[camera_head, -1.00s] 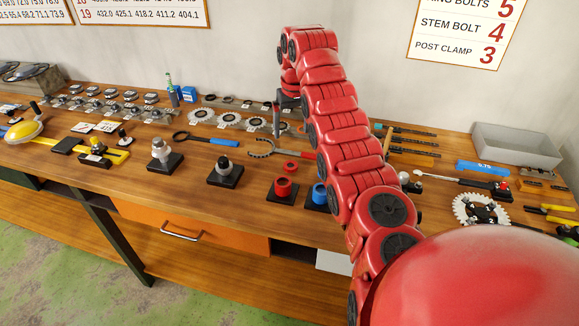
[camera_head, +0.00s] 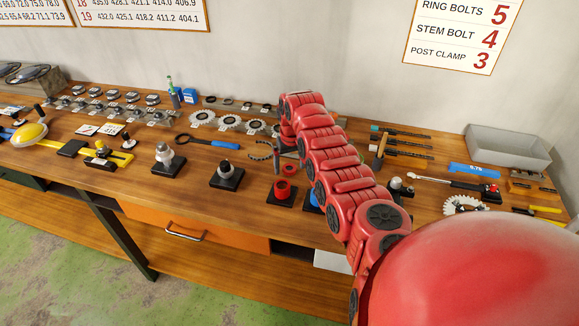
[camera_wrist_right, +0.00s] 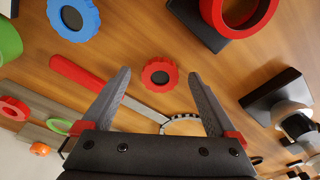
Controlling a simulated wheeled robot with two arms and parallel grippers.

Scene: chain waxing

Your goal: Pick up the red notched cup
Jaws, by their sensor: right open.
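The red notched cup (camera_head: 288,170) is a small, low red piece with a scalloped rim and a dark centre. It rests on the wooden bench just behind a larger red cup on a black base (camera_head: 282,190). In the right wrist view the notched cup (camera_wrist_right: 159,74) appears between my two fingertips, apart from both. My right gripper (camera_head: 277,166) is open and empty, pointing down above the bench near the cup. Its open fingers also show in the right wrist view (camera_wrist_right: 158,76). My left gripper is not in view.
A blue notched piece (camera_wrist_right: 73,18) lies near the red one in the right wrist view. A red-handled tool (camera_wrist_right: 85,75) lies beside the notched cup. Black bases with metal posts (camera_head: 227,176) stand to the left. A grey bin (camera_head: 508,145) is at the back right.

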